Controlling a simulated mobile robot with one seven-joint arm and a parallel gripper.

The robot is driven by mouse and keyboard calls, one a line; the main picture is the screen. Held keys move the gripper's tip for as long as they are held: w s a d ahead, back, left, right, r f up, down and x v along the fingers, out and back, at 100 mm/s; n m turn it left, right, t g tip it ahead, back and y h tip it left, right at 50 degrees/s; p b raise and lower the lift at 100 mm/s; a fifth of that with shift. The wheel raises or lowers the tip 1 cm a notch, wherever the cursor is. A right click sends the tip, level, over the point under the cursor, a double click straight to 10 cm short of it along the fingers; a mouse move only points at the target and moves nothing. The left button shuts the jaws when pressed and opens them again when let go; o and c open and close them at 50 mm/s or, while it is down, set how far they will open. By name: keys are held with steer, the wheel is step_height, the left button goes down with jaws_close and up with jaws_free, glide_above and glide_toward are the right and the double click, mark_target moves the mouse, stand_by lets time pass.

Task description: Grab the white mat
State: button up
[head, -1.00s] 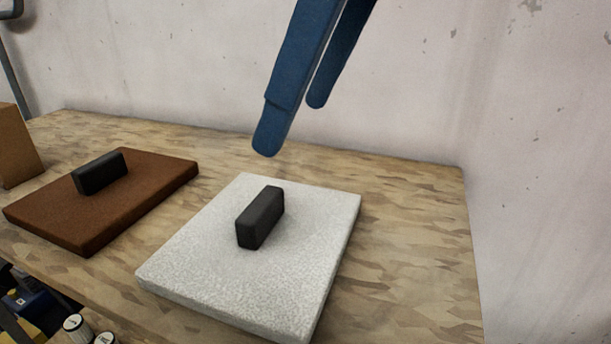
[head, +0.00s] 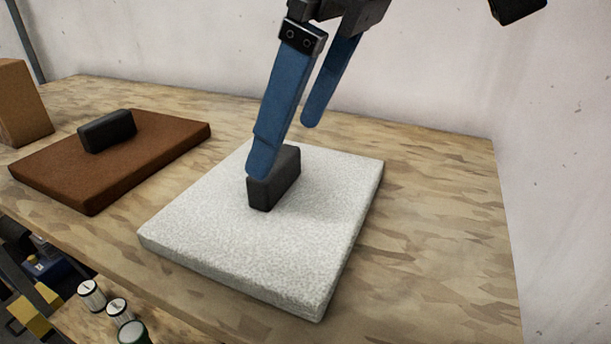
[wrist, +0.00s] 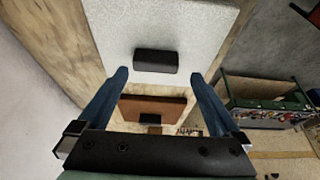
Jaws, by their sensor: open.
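The white mat (head: 225,242) is a thick speckled slab lying flat on the wooden table, with a black block handle (head: 275,184) standing on its top. In the wrist view the white mat (wrist: 205,28) fills the top middle, and its black handle (wrist: 156,61) lies ahead of the fingertips, roughly between their lines. My gripper (head: 284,148) has two blue fingers, spread apart and empty. In the head view the nearer finger's tip overlaps the handle's left end; whether it touches cannot be told.
A brown mat (head: 105,172) with its own black handle (head: 107,131) lies to the left on the same table (head: 425,235). A cardboard box (head: 22,105) stands at the far left. A plain wall (head: 430,70) rises behind. Several small cans (head: 117,309) stand below the front edge.

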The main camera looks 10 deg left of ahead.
mark_target(277, 161)
steer(key=b+x, duration=0.1)
steer(key=x, duration=0.1)
steer(key=w+b+x, duration=0.1)
steer(key=b+x, duration=0.1)
steer(key=shift+a+f+b, duration=0.15)
steer(key=shift+f+b, duration=0.1)
steer(key=shift+b, duration=0.1)
steer(key=shift+s, duration=0.15)
steer(key=shift+r, duration=0.1)
steer(key=c, duration=0.4)
jaws_close()
